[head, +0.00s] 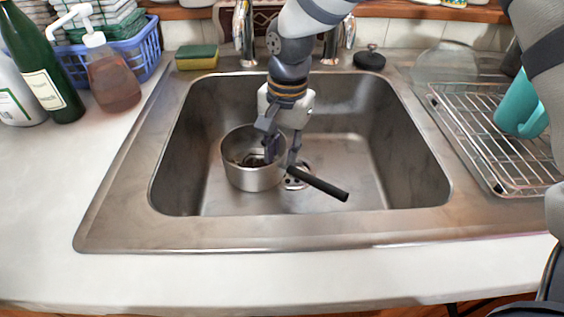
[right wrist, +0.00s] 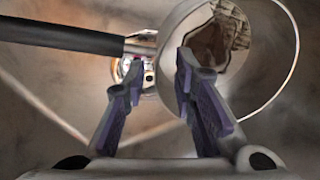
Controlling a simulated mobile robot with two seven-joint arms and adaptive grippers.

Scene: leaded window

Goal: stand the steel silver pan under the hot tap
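The steel silver pan (head: 238,172) is inside the sink, upright, left of the drain, with its black handle (head: 325,185) pointing right and toward me. I cannot tell whether its base touches the sink floor. My right gripper (head: 281,158) reaches down at the pan's handle side, one finger over the rim and the other outside. In the right wrist view its fingers (right wrist: 160,62) are apart, with the pan (right wrist: 183,25) beyond the right finger and the handle (right wrist: 70,36) at left. No firm grip shows. Chrome taps (head: 245,35) stand behind the sink, partly hidden by my arm. My left gripper is not in view.
The sink's right side (head: 375,170) is clear. A sponge (head: 197,57) and a black plug (head: 369,60) lie on the back rim. A soap bottle (head: 112,80), green bottle (head: 50,85) and blue basket (head: 150,50) stand left. A drying rack (head: 480,135) with a teal mug (head: 518,108) is right.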

